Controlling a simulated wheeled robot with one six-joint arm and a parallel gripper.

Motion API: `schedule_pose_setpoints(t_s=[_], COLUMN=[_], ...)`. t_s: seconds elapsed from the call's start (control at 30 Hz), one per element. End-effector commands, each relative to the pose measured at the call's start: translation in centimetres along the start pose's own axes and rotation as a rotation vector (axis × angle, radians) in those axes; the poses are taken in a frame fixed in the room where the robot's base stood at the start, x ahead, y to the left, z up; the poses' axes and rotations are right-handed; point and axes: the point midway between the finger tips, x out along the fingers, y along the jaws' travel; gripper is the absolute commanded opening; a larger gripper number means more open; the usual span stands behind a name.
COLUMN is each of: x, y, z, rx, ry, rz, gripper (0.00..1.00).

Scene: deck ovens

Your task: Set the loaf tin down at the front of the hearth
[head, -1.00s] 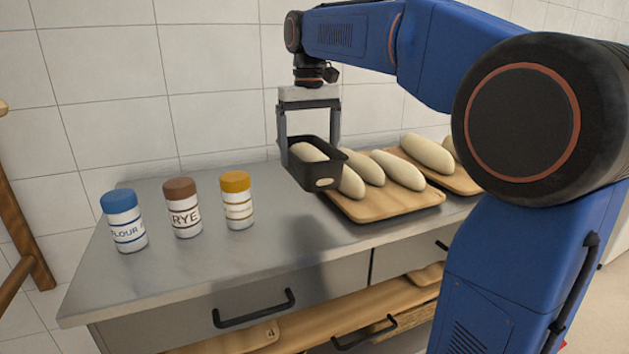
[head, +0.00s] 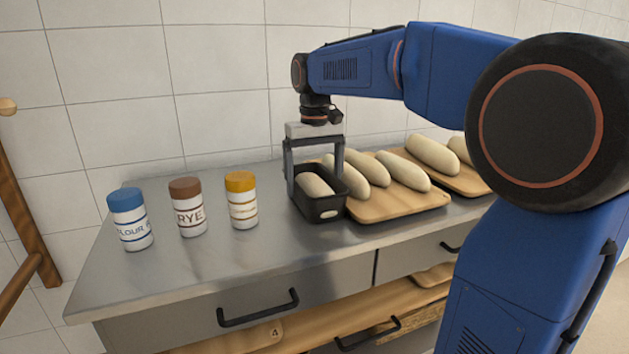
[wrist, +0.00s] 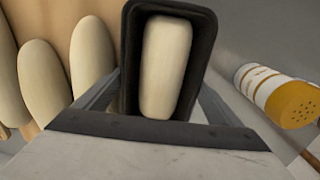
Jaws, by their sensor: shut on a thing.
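The loaf tin (head: 322,208) is black and rectangular, with a pale piece of dough inside. In the head view it is at or just above the steel counter, left of the front wooden board; I cannot tell for sure whether it touches the counter. My gripper (head: 315,180) points down from above and is shut on the tin, one finger at each side. In the wrist view the tin (wrist: 209,60) lies between the fingers, its near end hidden by the gripper body. No oven hearth shows in either view.
Wooden boards with long dough loaves (head: 403,171) are right of the tin. Three jars stand to its left: blue-lidded (head: 130,220), brown-lidded (head: 188,208) and yellow-lidded (head: 242,201). The steel counter (head: 180,265) is clear at the front left. Drawers with black handles are below.

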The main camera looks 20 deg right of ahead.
Motion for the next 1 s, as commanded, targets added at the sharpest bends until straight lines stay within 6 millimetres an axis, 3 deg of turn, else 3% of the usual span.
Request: schedule_pose_setpoints(t_s=[0.1, 0.13, 0.17, 0.57, 0.73, 1.0], x=[0.2, 0.2, 0.2, -0.3, -2.5, -7.8], y=[0.0, 0.0, 0.0, 0.0, 0.0, 0.0], z=[0.0, 0.0, 0.0, 0.0, 0.0, -0.1], rx=[0.0, 0.0, 0.0, 0.0, 0.0, 0.0], ry=[0.001, 0.0, 0.0, 0.0, 0.001, 0.003], rz=[0.0, 0.0, 0.0, 0.0, 0.0, 0.0], gripper=[0.53, 0.91, 0.96, 0.96, 0.96, 0.96])
